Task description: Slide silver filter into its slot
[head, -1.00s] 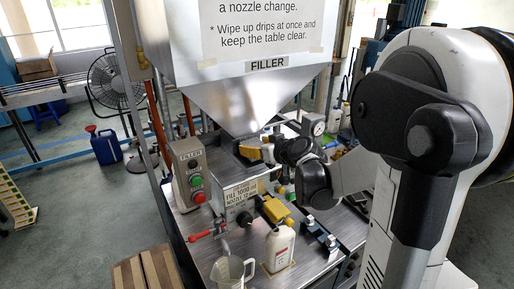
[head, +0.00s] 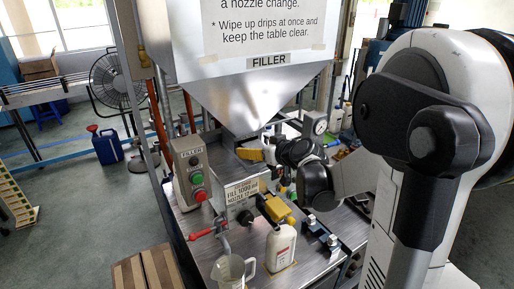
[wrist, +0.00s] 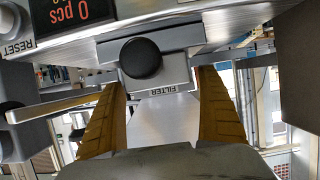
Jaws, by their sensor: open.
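The silver filter (wrist: 157,86) shows in the wrist view as a grey front with a round black knob (wrist: 140,57) and a label reading FILTER. It sits right against the underside of a grey housing (wrist: 170,22); how far it is in its slot cannot be told. My gripper (wrist: 164,85) is open, with a yellow finger on each side of the filter front. A gap shows between each finger and the label. In the head view my gripper (head: 252,153) is under the hopper, and the filter is hidden there.
The steel hopper (head: 245,95) hangs just above my gripper. On the bench stand a control box (head: 190,170), a white bottle (head: 281,247), a clear jug (head: 230,271), and a yellow-handled valve (head: 273,208). A gauge (head: 320,126) is right of my gripper.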

